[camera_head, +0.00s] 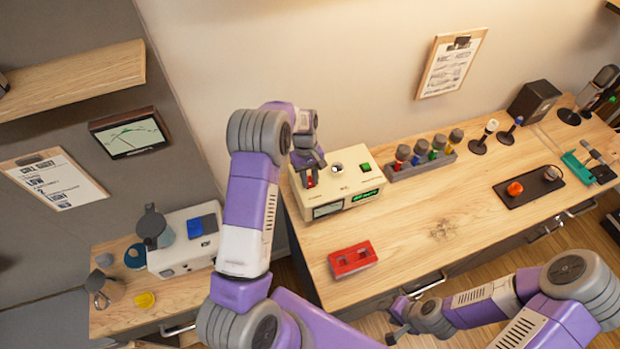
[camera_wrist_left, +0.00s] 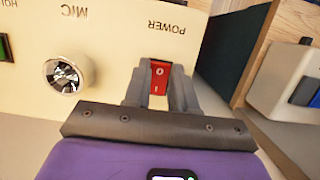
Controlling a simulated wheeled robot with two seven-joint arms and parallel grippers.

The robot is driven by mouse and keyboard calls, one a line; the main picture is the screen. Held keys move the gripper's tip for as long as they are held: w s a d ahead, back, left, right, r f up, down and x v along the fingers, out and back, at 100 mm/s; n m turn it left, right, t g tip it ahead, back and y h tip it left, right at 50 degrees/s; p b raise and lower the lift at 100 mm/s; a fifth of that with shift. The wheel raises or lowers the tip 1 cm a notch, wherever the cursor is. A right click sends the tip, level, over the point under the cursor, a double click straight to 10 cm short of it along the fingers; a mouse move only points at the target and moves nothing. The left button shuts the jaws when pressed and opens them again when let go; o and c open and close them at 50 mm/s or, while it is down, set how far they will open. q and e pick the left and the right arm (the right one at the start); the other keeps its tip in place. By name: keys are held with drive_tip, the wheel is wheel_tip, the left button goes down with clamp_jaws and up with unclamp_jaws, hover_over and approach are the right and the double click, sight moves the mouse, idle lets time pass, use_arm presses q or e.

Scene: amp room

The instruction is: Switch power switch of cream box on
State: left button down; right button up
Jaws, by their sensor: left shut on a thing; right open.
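The cream box (camera_head: 350,180) stands on the wooden desk against the wall, with a green button and a lit green display. Its red power switch (camera_wrist_left: 158,76), marked 0 and I, sits beside the POWER label in the left wrist view. My left gripper (camera_head: 309,176) reaches over the box's left part. In the left wrist view its two fingers (camera_wrist_left: 158,88) are shut on the power switch, one on either side. My right gripper (camera_head: 394,334) is open near the desk's front edge, away from the box; its fingers show small.
A rack of colored-handled items (camera_head: 420,162) stands right of the box. A red case (camera_head: 352,259) lies in front. A dark tray (camera_head: 528,190) lies farther right. The mid-desk is clear.

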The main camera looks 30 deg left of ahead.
use_arm(q)
drive_tip(key=c, duration=0.9)
unclamp_jaws()
drive_tip(key=shift+b+v, duration=0.45)
drive_tip(key=shift+v, duration=3.4)
